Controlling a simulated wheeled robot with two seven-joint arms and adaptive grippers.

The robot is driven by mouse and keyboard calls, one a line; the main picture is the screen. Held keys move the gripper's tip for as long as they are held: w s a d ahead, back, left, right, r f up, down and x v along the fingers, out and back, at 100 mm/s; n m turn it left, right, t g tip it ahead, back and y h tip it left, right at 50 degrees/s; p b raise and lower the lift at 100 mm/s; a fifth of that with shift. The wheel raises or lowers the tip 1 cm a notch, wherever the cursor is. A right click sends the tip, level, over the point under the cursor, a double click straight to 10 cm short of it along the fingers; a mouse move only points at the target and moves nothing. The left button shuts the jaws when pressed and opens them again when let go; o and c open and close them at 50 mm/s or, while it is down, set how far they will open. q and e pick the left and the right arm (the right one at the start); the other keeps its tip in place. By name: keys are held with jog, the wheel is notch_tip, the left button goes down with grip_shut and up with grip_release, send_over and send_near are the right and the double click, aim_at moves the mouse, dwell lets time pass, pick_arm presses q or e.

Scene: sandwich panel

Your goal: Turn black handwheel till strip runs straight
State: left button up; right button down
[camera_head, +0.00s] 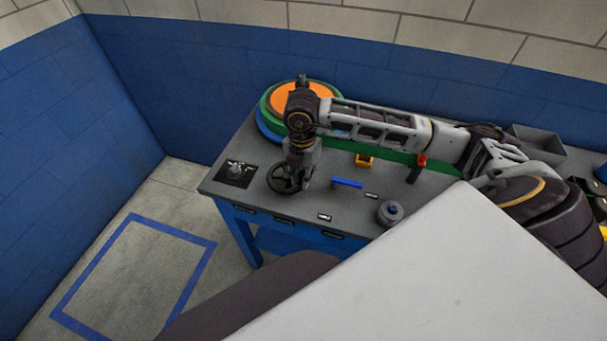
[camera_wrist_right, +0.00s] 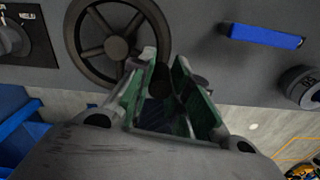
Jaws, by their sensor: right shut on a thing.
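The black handwheel (camera_head: 276,180) is a spoked wheel on the grey bench, near its front left. In the right wrist view the handwheel (camera_wrist_right: 107,47) shows at the top, with its hub and spokes visible. My right gripper (camera_head: 301,184) points down at the wheel's right side. In the wrist view its fingers (camera_wrist_right: 165,72) are closed around a dark piece at the wheel's rim, which looks like its handle; the fingers hide much of it. A green strip (camera_head: 398,156) runs along the bench behind my right arm, which hides part of it. My left gripper is not in view.
A dial on a dark plate (camera_head: 238,173) is left of the wheel. A blue bar (camera_head: 347,183) and a grey round knob (camera_head: 390,212) are to its right. Stacked coloured discs (camera_head: 271,103) stand behind. A grey bin (camera_head: 538,146) is at the back right.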

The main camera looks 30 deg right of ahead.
jog(key=shift+s+a+f, duration=0.1)
jog(key=shift+a, duration=0.05)
jog(key=c, duration=1.3)
grip_release()
notch_tip(320, 180, up, 12)
dwell(0.5)
